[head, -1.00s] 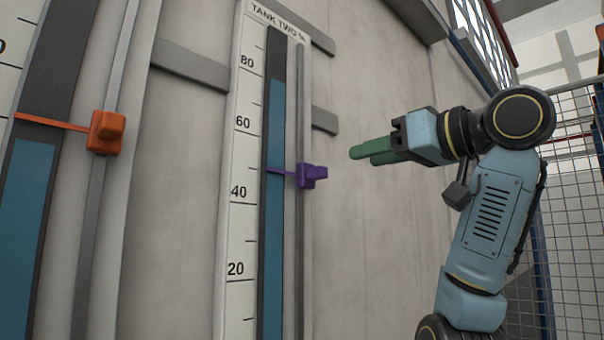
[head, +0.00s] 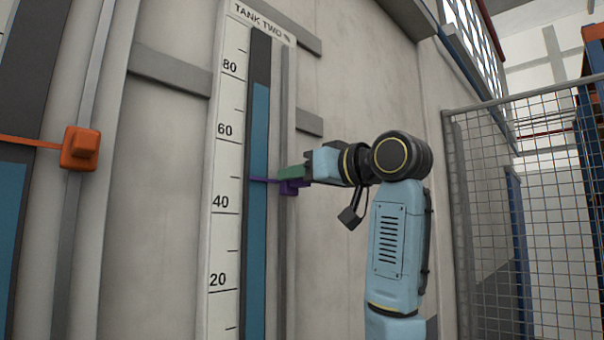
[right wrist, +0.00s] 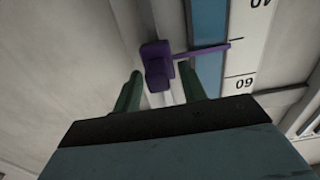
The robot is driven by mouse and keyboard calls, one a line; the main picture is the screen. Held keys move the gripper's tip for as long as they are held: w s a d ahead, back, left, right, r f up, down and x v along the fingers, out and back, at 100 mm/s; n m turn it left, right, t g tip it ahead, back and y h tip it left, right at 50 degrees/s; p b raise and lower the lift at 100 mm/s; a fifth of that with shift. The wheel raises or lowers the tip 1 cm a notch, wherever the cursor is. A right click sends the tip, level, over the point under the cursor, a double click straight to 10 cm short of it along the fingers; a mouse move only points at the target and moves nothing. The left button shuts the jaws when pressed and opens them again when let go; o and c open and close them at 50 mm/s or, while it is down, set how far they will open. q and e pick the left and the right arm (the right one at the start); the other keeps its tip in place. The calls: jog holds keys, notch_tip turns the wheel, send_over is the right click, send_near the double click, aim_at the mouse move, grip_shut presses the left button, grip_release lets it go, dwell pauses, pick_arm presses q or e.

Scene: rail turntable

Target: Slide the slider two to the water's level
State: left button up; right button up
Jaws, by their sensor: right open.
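The purple slider two (head: 290,187) sits on the grey rail right of the TANK TWO scale (head: 228,150), its pointer between 40 and 60. The blue water (head: 258,130) in that gauge tops out a little below 80, well above the pointer. My right gripper (head: 291,173) is at the slider, its green fingers partly covering it in the head view. In the right wrist view the fingers (right wrist: 158,88) are apart, with the purple slider knob (right wrist: 157,70) ahead of the gap between them. Contact cannot be told. My left gripper is not in view.
An orange slider (head: 81,149) on another gauge stands at the left, its pointer slightly above that water. Grey brackets (head: 170,70) cross the wall behind the scale. A wire mesh fence (head: 490,200) stands right of my right arm.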

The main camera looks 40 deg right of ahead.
jog(key=shift+s, duration=0.1)
jog(key=shift+c, duration=0.5)
grip_shut()
notch_tip(320, 180, up, 8)
jog(key=p, duration=0.5)
pick_arm(q)
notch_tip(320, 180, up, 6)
jog(key=p, duration=0.1)
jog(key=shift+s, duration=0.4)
pick_arm(e)
notch_tip(320, 180, up, 10)
jog(key=shift+r, duration=0.1)
jog(key=shift+o, duration=0.5)
grip_release()
